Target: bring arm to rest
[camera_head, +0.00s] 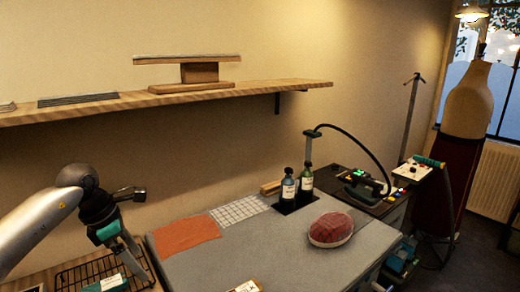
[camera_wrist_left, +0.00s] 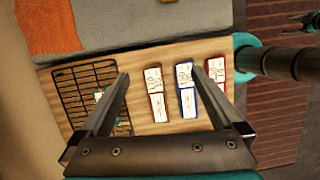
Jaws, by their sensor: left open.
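My left gripper (camera_head: 128,246) is open over the table's left end in the head view, with its fingers pointing down. In the left wrist view, the two fingers of the left gripper (camera_wrist_left: 158,78) stand wide apart with nothing held between them. Below them lie a black wire rack (camera_wrist_left: 92,90) and small labelled packets: a pale one (camera_wrist_left: 156,105), a blue-edged one (camera_wrist_left: 186,103) and a red-edged one (camera_wrist_left: 216,72). The rack (camera_head: 78,275) also shows in the head view, partly hidden by the gripper.
A grey pad (camera_head: 260,250) carries an orange cloth (camera_head: 186,234), a white grid sheet (camera_head: 239,210) and a red plaid cushion (camera_head: 331,229). Two bottles (camera_head: 288,188) stand behind. A wooden shelf (camera_head: 110,106) crosses the wall above my arm. A dress form (camera_head: 467,100) stands at right.

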